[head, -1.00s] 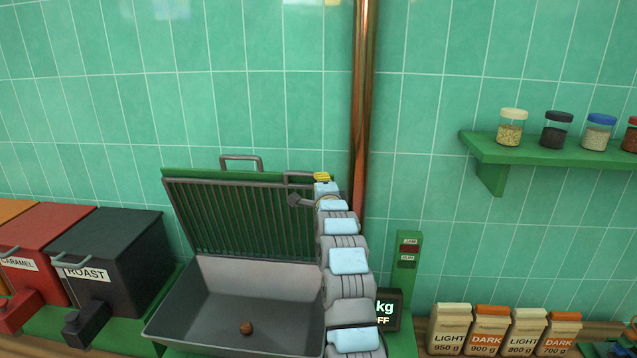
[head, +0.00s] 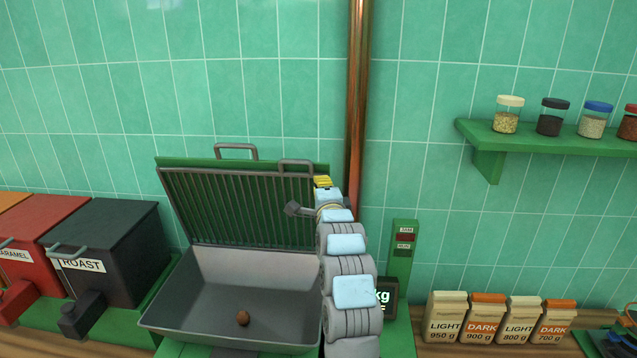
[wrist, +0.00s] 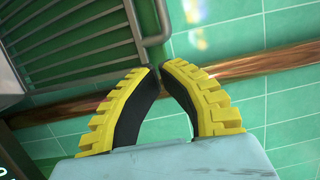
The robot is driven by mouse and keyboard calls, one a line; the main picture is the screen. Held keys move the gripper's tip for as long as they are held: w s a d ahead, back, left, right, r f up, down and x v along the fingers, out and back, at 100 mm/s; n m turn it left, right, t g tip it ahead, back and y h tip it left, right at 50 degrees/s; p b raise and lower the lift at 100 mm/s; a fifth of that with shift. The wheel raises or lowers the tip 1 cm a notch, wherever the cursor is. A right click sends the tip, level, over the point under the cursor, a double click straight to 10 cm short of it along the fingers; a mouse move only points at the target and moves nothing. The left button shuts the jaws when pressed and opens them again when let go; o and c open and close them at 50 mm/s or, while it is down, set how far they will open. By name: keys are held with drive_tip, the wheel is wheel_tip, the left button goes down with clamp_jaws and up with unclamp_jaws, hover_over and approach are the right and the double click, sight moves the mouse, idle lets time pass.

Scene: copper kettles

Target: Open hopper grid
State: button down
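The hopper grid (head: 235,205), a green-edged frame with grey bars, stands raised and leaning back near the wall at the rear of the grey hopper (head: 200,300). Two grey handles stick up from its top edge, a left one (head: 236,151) and a right one (head: 296,166). My gripper (head: 322,181) is at the grid's top right corner, just right of the right handle. In the wrist view my gripper (wrist: 158,68) has its yellow fingers nearly together, with a narrow gap at the tips and nothing held. The handle (wrist: 157,38) is just beyond the tips.
One brown lump (head: 242,318) lies in the hopper. A dark ROAST bin (head: 105,250) and a red bin (head: 50,235) stand left. A copper pipe (head: 357,100) runs up the wall behind my arm. Coffee bags (head: 445,315) and a jar shelf (head: 545,140) are right.

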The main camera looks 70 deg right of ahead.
drive_tip(key=shift+b+v, duration=0.55)
drive_tip(key=shift+v, duration=2.25)
